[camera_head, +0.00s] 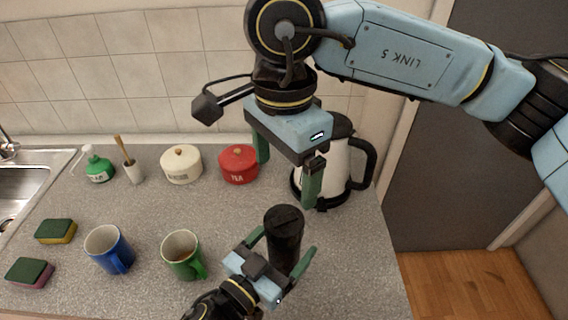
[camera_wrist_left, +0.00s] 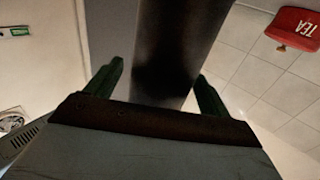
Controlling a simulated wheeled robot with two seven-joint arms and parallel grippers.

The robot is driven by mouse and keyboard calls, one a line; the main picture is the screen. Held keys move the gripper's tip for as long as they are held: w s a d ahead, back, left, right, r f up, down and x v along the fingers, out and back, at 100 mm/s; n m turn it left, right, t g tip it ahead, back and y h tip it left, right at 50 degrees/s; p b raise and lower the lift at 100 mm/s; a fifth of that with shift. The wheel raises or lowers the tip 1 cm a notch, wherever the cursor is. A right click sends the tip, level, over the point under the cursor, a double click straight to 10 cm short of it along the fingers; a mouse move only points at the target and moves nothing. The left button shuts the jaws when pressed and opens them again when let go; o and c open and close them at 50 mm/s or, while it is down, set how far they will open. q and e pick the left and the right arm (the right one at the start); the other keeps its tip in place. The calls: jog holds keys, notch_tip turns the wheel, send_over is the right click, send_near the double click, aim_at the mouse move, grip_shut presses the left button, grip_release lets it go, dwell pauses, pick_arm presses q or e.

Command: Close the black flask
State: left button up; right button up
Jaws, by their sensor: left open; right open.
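The black flask (camera_head: 284,238) stands upright near the front edge of the counter. Its top is dark, and I cannot tell whether a lid is on it or how it is seated. My left gripper (camera_head: 282,249) is open, with one green finger on each side of the flask. In the left wrist view the flask (camera_wrist_left: 170,55) rises between the spread fingers (camera_wrist_left: 155,85), with gaps on both sides. My right gripper (camera_head: 288,172) is open and empty, pointing down above and behind the flask. No separate lid shows.
A kettle (camera_head: 335,172) stands close behind my right gripper. A red tea canister (camera_head: 239,164) and a cream canister (camera_head: 181,164) are at the back. Green (camera_head: 182,256) and blue (camera_head: 108,250) mugs stand left of the flask. Two sponges lie farther left. Counter right of the flask is free.

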notch_tip(320, 180, down, 2)
jog(key=shift+f+b, duration=0.2)
jog(key=shift+b, duration=0.95)
pick_arm(q)
jog(key=v, duration=1.3)
jog(key=shift+s+a, duration=0.15)
pick_arm(e)
jog(key=shift+f, duration=0.1)
